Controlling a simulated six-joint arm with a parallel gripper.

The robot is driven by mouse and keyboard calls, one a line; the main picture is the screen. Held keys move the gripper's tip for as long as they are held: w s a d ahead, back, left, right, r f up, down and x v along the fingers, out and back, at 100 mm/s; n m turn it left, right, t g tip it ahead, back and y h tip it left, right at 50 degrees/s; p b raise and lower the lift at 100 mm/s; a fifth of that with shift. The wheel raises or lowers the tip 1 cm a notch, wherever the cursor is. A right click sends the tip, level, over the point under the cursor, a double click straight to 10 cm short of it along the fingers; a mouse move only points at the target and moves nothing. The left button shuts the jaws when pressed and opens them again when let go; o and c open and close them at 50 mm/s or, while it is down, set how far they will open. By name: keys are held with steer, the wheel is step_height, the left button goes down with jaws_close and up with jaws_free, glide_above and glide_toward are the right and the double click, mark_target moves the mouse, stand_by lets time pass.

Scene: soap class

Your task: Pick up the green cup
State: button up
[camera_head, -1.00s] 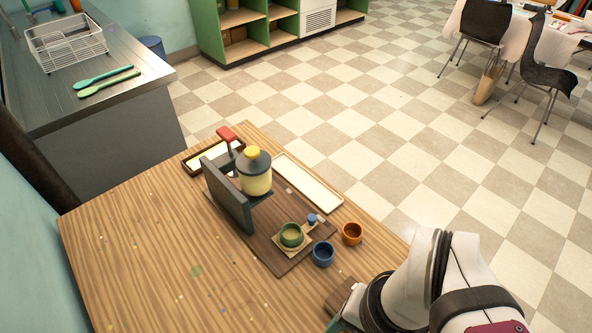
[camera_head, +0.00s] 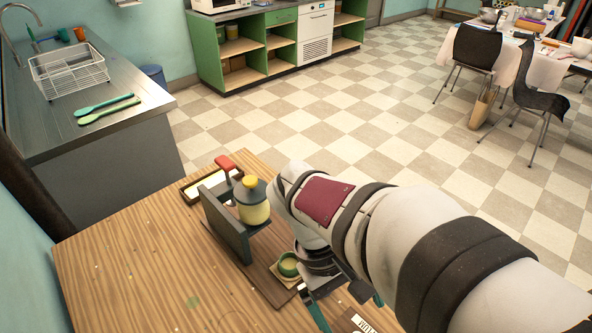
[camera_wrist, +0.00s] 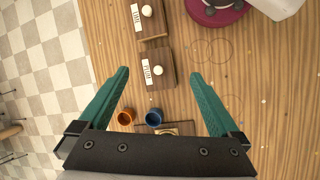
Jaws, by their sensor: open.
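The green cup (camera_head: 288,264) stands upright on a small beige coaster on the dark board, at the table's right side in the head view. My wrist partly covers its right side there.
A blue cup (camera_wrist: 153,118) and an orange cup (camera_wrist: 125,117) stand close by; my arm hides them in the head view. Lidded boxes (camera_wrist: 158,68) with labels lie on the table. A grey stand (camera_head: 225,228) with a yellow-topped jar (camera_head: 252,205) is left of the cup.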

steer(key=w+a+f+n+t+h, duration=0.1)
steer(key=w+a+f+n+h, duration=0.25)
steer(key=w+n, duration=0.25)
steer(key=n+t+h, duration=0.3)
steer(key=n+t, duration=0.6)
steer(key=n, duration=0.5)
glide_toward(298, 258)
steer(key=x, duration=1)
steer(key=shift+w+f, duration=0.15)
steer(key=shift+f, duration=0.25)
steer(key=c, duration=1.6)
steer(key=shift+o, duration=0.2)
steer(key=shift+r, duration=0.1)
